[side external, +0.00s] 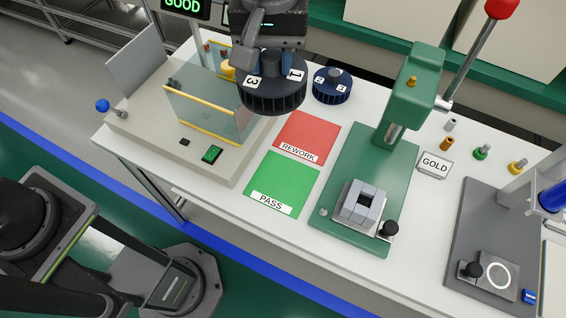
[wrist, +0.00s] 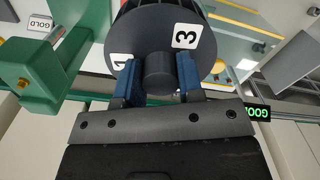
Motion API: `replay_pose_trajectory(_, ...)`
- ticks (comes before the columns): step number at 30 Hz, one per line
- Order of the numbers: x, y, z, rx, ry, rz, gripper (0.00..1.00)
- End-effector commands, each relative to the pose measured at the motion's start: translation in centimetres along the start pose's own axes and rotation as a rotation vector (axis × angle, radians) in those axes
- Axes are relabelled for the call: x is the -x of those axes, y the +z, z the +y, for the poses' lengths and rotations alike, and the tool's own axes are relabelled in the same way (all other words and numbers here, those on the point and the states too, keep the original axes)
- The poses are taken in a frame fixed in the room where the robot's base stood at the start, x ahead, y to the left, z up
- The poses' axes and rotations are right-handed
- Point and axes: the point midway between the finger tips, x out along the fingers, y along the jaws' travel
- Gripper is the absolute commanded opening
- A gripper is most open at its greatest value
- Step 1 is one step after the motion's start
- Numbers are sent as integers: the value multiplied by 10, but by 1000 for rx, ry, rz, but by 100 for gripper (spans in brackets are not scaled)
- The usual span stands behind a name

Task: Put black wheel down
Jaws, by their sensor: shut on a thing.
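My gripper (side external: 272,63) is shut on the hub of a black wheel (side external: 272,97) with finned sides and white number labels, 1 and 3 among them. The wheel is held flat above the table, beside the glass guard of the beige machine. In the wrist view the blue fingers of my gripper (wrist: 157,78) clasp the round hub, and the black wheel (wrist: 150,22) lies beyond them. A second, smaller-looking dark wheel (side external: 332,88) with number labels rests on the table just right of the held one. The held wheel hides part of the table behind it.
A red REWORK mat (side external: 307,134) and a green PASS mat (side external: 281,181) lie empty in front. The beige machine (side external: 150,140) with glass guard stands left, under a GOOD display (side external: 184,6). A green press (side external: 372,170) stands right, with a GOLD sign (side external: 434,164) beyond.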

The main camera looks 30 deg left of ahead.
Motion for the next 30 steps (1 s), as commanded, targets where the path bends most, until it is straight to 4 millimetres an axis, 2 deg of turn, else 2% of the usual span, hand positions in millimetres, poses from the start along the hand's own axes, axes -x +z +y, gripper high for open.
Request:
replay_pose_trajectory(1,0,10,6,-42,1,0,5)
replay_pose_trajectory(6,0,37,21,-154,1,1,5)
replay_pose_trajectory(14,-56,34,18,-144,-4,-3,5)
replay_pose_trajectory(21,-124,34,18,-143,-5,-4,5)
replay_pose_trajectory(24,-146,34,18,-142,-3,-2,5)
replay_pose_trajectory(30,-177,33,18,-142,-2,-2,5)
